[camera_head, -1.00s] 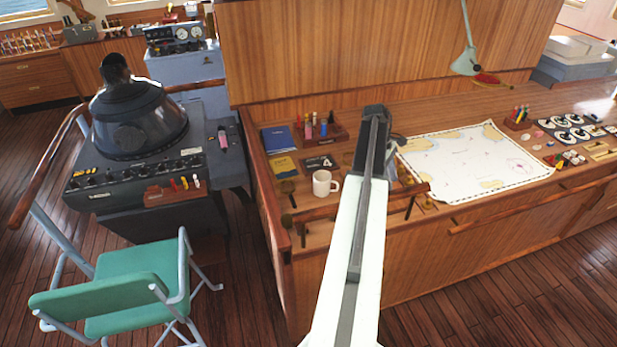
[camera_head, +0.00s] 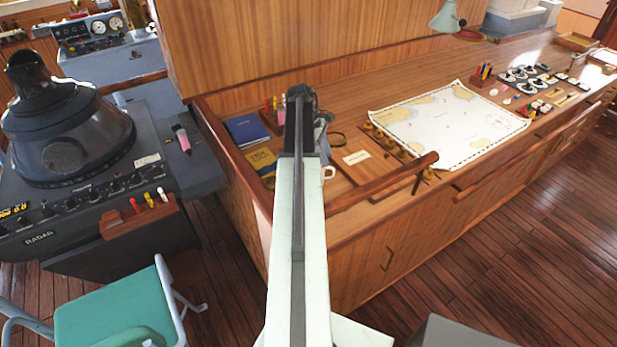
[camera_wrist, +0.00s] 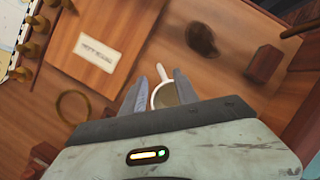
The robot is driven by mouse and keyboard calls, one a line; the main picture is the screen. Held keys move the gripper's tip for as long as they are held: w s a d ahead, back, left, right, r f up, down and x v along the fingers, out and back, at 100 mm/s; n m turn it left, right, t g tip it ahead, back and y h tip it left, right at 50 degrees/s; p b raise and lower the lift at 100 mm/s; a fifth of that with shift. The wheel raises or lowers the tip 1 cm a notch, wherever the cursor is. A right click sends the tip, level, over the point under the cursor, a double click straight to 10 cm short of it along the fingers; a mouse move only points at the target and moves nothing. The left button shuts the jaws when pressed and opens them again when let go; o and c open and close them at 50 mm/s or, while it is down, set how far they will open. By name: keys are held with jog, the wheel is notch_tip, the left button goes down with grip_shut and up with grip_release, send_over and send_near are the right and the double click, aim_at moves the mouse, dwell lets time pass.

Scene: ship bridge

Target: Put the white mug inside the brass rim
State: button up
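The white mug (camera_wrist: 165,95) shows in the wrist view between my two fingers, its open top facing the camera and its handle pointing up the picture. My gripper (camera_wrist: 160,76) is open, with one finger on each side of the mug; I cannot tell whether either finger touches it. The gripper's body hides the mug's lower part. In the head view my arm hides most of the mug, and only a white bit of it (camera_head: 328,172) shows. The brass rim (camera_wrist: 73,107) lies on the wooden desk left of the mug. It also shows in the head view (camera_head: 337,138), right of my arm.
A wooden board with a label card (camera_head: 356,158) and brass pieces (camera_head: 381,138) lies right of the mug in the head view. A wooden rail (camera_head: 385,182) runs along the desk's front edge. Books (camera_head: 248,131) lie left. A chart (camera_head: 450,125) covers the desk further right.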

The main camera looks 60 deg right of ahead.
aim_at(334, 171)
jog(key=b+x, duration=0.7)
jog(key=x, duration=0.1)
jog(key=shift+s, duration=0.1)
jog(key=shift+r, duration=0.2)
grip_shut()
dwell(1.2)
